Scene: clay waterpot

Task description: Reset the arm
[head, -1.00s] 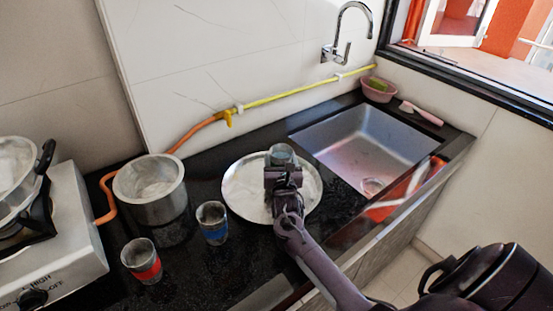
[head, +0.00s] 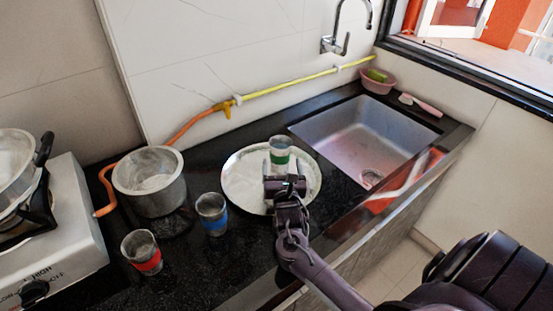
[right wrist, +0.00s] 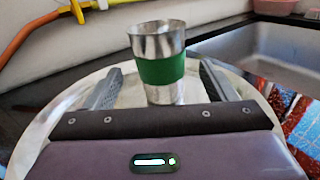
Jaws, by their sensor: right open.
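My right gripper (head: 286,186) is over the near part of a round metal plate (head: 242,190) on the black counter. In the right wrist view its two fingers (right wrist: 158,85) are spread apart. A metal cup with a green band (head: 280,155) stands upright on the plate, just beyond the gripper. In the right wrist view the green-banded cup (right wrist: 160,62) shows between and beyond the open fingers, and nothing is held. My left gripper is not in either view.
A blue-banded cup (head: 212,213), a red-banded cup (head: 141,252) and a metal pot (head: 150,182) stand left of the plate. A stove (head: 55,240) is at far left. A sink (head: 365,135) lies right, with a tap (head: 338,42) behind it.

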